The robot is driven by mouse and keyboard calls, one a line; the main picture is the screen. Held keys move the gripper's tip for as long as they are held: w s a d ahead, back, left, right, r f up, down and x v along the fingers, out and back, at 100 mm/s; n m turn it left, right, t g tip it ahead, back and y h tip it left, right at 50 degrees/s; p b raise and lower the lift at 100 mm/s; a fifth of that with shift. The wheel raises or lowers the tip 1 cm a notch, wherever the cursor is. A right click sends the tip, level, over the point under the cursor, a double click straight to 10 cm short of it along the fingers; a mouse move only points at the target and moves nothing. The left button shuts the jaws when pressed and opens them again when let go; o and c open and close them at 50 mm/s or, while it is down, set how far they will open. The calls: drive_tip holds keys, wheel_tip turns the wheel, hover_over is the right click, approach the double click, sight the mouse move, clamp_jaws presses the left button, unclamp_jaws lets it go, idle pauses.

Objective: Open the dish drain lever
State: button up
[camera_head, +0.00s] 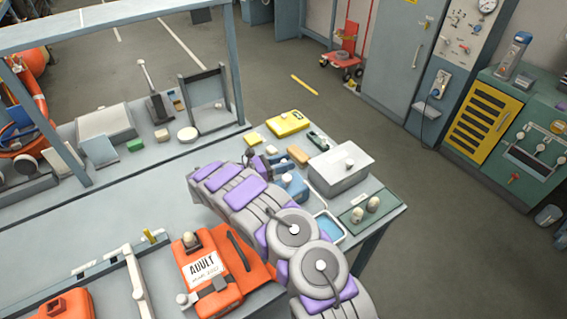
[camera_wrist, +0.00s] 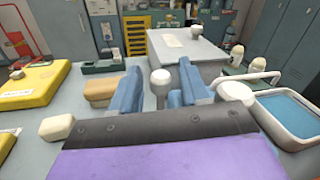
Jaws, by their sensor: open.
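My gripper (camera_wrist: 160,70) is open, with one blue finger on each side of a pale round-topped knob on a short post (camera_wrist: 160,82). The knob stands upright between the fingers, with a gap visible on both sides. I cannot tell for sure that it is the drain lever. A shallow dish (camera_wrist: 262,90) with a pale rim and blue inside is to the right of the gripper; it also shows in the head view (camera_head: 344,238), partly behind my arm. A pale rounded piece (camera_wrist: 235,92) sits between the right finger and the dish. In the head view, my arm hides much of this area.
A grey lidded box (camera_head: 341,167) stands just beyond the gripper. A green plate with two pale knobs (camera_head: 367,208) is at the bench's right corner. A yellow case (camera_head: 288,123) and a tan block (camera_head: 297,154) lie behind. An orange "ADULT" pack (camera_head: 207,275) lies in front.

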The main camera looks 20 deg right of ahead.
drive_tip(key=shift+c, duration=0.3)
clamp_jaws()
idle(0.3)
